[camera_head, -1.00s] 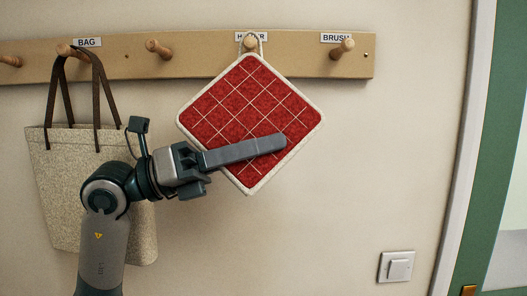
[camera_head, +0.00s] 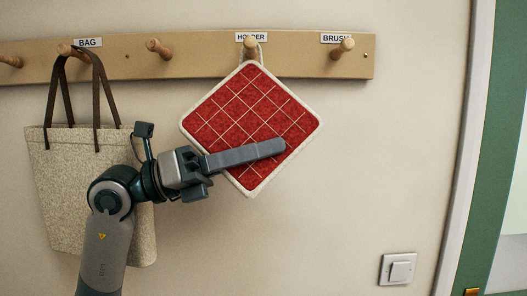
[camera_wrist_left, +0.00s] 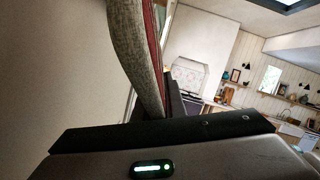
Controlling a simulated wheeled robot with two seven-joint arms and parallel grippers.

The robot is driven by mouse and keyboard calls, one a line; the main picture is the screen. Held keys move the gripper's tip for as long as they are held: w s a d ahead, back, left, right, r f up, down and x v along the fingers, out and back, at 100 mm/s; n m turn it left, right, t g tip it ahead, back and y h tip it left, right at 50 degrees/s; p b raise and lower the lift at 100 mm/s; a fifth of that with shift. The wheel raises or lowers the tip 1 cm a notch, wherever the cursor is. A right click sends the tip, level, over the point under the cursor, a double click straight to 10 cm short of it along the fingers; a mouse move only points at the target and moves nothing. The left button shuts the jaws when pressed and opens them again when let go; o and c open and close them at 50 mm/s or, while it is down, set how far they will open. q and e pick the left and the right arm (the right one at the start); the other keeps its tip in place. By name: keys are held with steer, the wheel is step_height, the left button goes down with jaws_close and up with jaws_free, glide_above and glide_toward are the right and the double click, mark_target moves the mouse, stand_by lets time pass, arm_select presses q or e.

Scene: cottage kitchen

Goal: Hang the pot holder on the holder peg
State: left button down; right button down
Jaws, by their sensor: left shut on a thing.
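The red quilted pot holder (camera_head: 238,110) with its pale border hangs as a diamond below the peg labelled HOLDER (camera_head: 250,45). Its pale cord loop (camera_head: 262,50) is at this peg, and the peg's end shows within the loop. Whether the cord bears on the peg I cannot tell. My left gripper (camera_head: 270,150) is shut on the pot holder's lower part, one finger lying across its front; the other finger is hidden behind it. In the left wrist view the pot holder (camera_wrist_left: 136,50) shows edge-on above the gripper. My right gripper is not in view.
A wooden rail (camera_head: 205,60) with several pegs runs along the wall. A beige bag (camera_head: 55,190) hangs at the left, behind my left arm. The BRUSH peg (camera_head: 342,48) is bare. A light switch (camera_head: 398,268) and a green door frame are at the right.

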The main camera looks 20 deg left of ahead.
arm_select(q)
steer(key=c, duration=1.7)
jaws_free()
steer(key=shift+c, duration=0.2)
